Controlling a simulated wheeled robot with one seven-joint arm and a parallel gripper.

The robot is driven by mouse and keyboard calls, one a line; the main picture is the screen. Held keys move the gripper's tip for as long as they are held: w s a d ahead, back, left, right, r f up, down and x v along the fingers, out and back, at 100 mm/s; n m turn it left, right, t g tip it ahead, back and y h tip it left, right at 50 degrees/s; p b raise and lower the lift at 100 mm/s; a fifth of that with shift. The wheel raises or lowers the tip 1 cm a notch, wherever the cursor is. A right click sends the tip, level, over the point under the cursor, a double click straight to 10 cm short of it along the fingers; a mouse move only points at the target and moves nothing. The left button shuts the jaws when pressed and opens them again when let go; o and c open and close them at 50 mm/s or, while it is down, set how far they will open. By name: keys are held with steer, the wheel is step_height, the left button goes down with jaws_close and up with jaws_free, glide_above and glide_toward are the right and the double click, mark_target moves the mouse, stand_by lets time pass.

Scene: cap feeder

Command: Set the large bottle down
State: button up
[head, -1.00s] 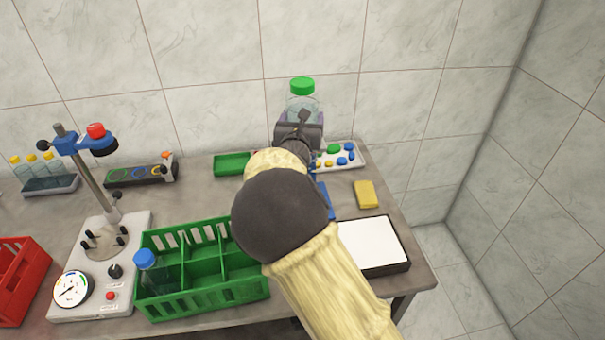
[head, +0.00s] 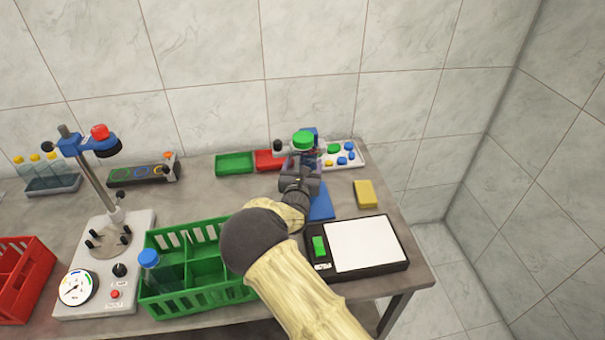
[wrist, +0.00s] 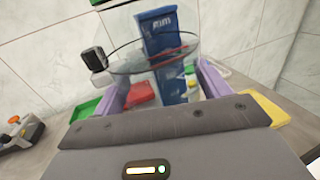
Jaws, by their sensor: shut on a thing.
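The large bottle, clear with a green cap (head: 303,140), is in my gripper (head: 302,163) near the back right of the table. In the head view my gripper and wrist hide most of its body. In the wrist view the clear bottle (wrist: 127,68) stands between the two purple fingers (wrist: 162,88), which are shut on it. Its base is hidden, so I cannot tell whether it touches the table.
A blue upright piece (wrist: 160,35) shows through the bottle. Nearby are a red tray (head: 268,160), a green tray (head: 234,163), a white caps tray (head: 355,162), a blue mat (head: 322,204), a yellow sponge (head: 365,194) and a scale (head: 365,245). A green crate (head: 200,297) stands in front.

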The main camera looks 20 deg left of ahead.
steer(key=shift+w+r, duration=0.1)
steer(key=shift+f, duration=1.8)
steer(key=o, duration=1.3)
steer(key=shift+f, duration=0.3)
steer(key=o, duration=0.4)
steer(key=shift+r, duration=0.1)
steer(key=shift+o, duration=0.2)
steer(key=shift+s, duration=0.2)
steer(key=b+v, duration=0.1)
steer(key=v, duration=1.1)
